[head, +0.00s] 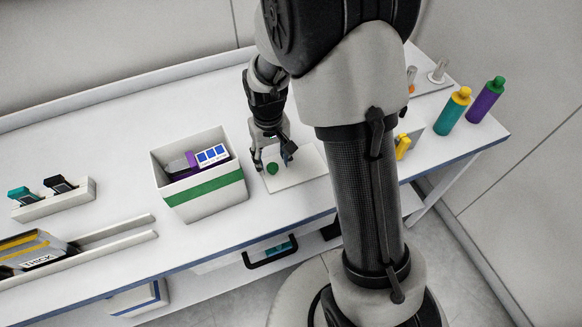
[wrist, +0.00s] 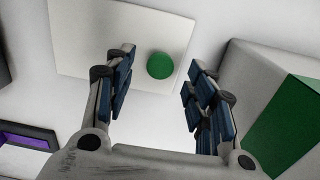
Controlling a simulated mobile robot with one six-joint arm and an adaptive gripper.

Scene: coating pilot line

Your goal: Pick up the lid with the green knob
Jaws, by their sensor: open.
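The lid (head: 300,176) is a flat pale square plate with a round green knob (head: 272,169), lying at the table's front edge right of the bin. In the wrist view the lid (wrist: 85,40) fills the upper left, and the green knob (wrist: 160,65) stands near its lower right. My gripper (head: 272,166) is above the lid, close to the knob. In the wrist view my gripper (wrist: 158,75) is open, its blue-padded fingers apart on either side of the knob, with nothing between them held. The height gap to the knob is hard to tell.
A white bin with a green band (head: 205,192) stands just left of the lid, holding boxes; its wall (wrist: 250,75) is close to one finger in the wrist view. Bottles (head: 486,99) stand at the right end. The table behind the bin (head: 120,120) is clear.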

